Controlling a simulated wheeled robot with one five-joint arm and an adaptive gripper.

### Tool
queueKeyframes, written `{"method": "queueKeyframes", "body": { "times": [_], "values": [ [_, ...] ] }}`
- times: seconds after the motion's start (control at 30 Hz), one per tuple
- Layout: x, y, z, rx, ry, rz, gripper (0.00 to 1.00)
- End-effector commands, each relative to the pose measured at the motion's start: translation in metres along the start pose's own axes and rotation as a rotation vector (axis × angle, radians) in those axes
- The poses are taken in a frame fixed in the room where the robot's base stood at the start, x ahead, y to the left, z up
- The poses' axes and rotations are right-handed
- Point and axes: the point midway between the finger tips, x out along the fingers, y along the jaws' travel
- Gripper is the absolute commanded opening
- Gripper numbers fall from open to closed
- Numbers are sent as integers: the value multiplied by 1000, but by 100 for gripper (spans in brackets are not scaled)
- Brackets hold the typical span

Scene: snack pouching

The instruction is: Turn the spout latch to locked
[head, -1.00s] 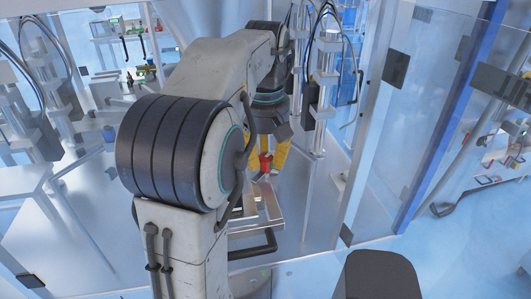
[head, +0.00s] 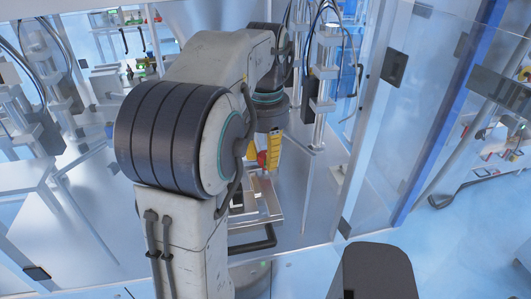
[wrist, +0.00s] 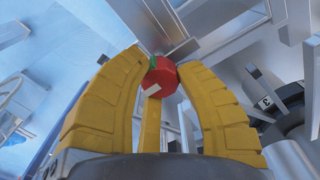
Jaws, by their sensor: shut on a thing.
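A red rounded piece (wrist: 163,78), which looks like the spout latch's knob, sits between the yellow fingers of my gripper (wrist: 160,70) in the wrist view. It has a green patch at its upper left and a white patch low on its face. My gripper is shut on it, with a finger on each side. A yellow strip (wrist: 151,125) runs below it. In the head view a bit of red (head: 262,158) shows beside my gripper (head: 270,160), low over a metal tray. Most of the latch and the spout is hidden, and I cannot tell its locked mark.
The metal tray (head: 268,213) with a dark handle stands below my gripper. Metal posts with cables (head: 322,85) stand close to its right. A clear panel (head: 400,130) stands further right. In the wrist view a dark round part marked 3 (wrist: 275,105) lies at right.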

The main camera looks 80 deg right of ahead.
Motion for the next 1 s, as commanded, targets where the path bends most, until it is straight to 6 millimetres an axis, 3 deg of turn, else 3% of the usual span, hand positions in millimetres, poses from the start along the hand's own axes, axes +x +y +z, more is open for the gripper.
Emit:
{"method": "queueKeyframes", "body": {
  "times": [0.63,0.67,0.93,1.0],
  "values": [
    [3,0,1,49,-9,-1,0],
    [3,0,1,48,-9,-1,34],
    [1,0,1,47,-4,0,58],
    [1,0,0,47,-3,0,59]
  ]
}}
